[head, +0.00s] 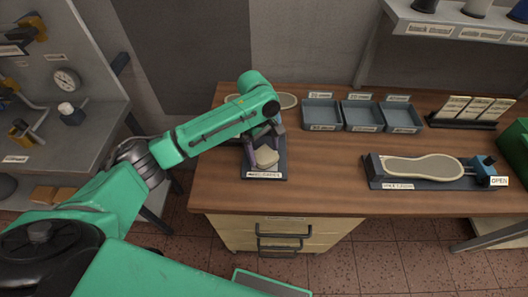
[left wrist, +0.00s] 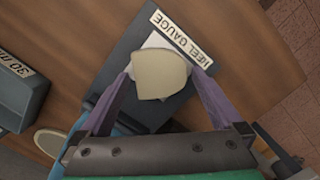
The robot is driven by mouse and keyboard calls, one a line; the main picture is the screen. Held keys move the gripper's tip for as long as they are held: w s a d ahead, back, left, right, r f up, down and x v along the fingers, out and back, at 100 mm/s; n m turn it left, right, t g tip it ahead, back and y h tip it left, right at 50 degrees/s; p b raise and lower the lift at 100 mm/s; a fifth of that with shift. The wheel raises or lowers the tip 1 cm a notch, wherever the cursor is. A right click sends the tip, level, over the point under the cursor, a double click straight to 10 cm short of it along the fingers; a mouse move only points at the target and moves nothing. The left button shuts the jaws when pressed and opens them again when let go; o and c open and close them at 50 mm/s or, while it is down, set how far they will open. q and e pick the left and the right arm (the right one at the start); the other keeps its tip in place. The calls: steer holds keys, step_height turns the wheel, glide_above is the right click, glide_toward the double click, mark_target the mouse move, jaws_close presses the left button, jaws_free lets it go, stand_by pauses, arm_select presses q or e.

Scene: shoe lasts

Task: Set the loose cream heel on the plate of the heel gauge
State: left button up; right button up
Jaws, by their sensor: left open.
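The cream heel (head: 267,158) is at the heel gauge (head: 280,166), a dark base with a name label on its front edge. In the left wrist view the heel (left wrist: 159,75) lies over the gauge's pale plate (left wrist: 156,41) and covers much of it. It appears to rest there, though its underside is hidden. My left gripper (head: 265,149) points down over the gauge, open. Its two purple fingers (left wrist: 160,66) stand on either side of the heel, close to its edges. My right gripper is not in view.
Behind the gauge, a pale sole shape (head: 288,101) is partly hidden by my arm. Several blue-grey bins (head: 322,114) stand at the back. A sole on a dark fixture (head: 424,168) lies at the right. The wooden bench between (head: 325,165) is clear.

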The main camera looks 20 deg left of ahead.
mark_target(260, 152)
arm_select(q)
step_height(260, 152, up, 11)
steer(key=a, duration=0.1)
steer(key=shift+w+a+b, duration=0.2)
steer(key=shift+w+b, duration=0.2)
steer(key=shift+b, duration=0.05)
